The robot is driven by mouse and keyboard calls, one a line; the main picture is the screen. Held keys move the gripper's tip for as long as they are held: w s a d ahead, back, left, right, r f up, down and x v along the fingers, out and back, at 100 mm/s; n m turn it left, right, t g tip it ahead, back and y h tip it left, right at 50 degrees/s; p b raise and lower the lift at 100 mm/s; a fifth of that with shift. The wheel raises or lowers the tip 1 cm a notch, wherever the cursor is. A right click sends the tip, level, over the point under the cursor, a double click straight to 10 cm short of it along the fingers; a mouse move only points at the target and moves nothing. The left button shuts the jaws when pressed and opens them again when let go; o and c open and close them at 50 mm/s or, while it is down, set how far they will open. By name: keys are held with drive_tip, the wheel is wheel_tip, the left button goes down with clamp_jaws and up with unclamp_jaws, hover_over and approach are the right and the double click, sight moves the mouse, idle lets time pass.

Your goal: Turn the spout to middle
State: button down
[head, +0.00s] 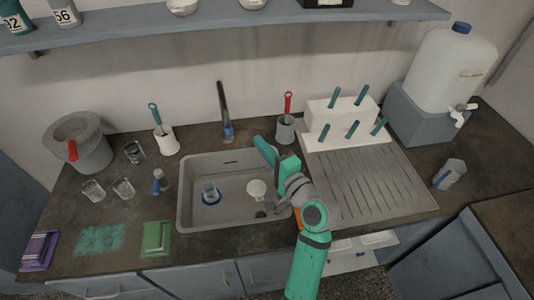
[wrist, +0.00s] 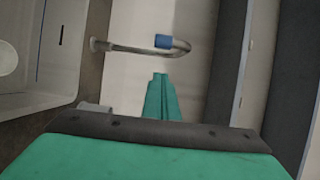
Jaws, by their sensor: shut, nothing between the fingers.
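The grey tap spout (head: 222,103) rises from the counter behind the middle of the sink (head: 182,205). A blue piece (head: 228,130) shows low on it in the head view. In the wrist view the spout (wrist: 135,49) is a curved metal tube with a blue end (wrist: 163,41). My gripper (head: 258,139) is shut and empty, above the sink's back right part, to the right of the spout and apart from it. Its green fingertips (wrist: 160,76) lie close to the blue end in the wrist view, but I cannot tell the depth between them.
A grey holder with a red-handled brush (head: 286,128) stands right of the spout, a white brush holder (head: 167,141) left. A white peg rack (head: 343,121) stands behind the drainboard (head: 375,190).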

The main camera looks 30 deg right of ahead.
drive_tip(key=w+a, duration=0.3)
drive_tip(key=w, duration=0.2)
drive_tip(key=shift+w+a, duration=0.3)
drive_tip(key=shift+a, duration=0.1)
drive_tip(key=shift+d, duration=0.1)
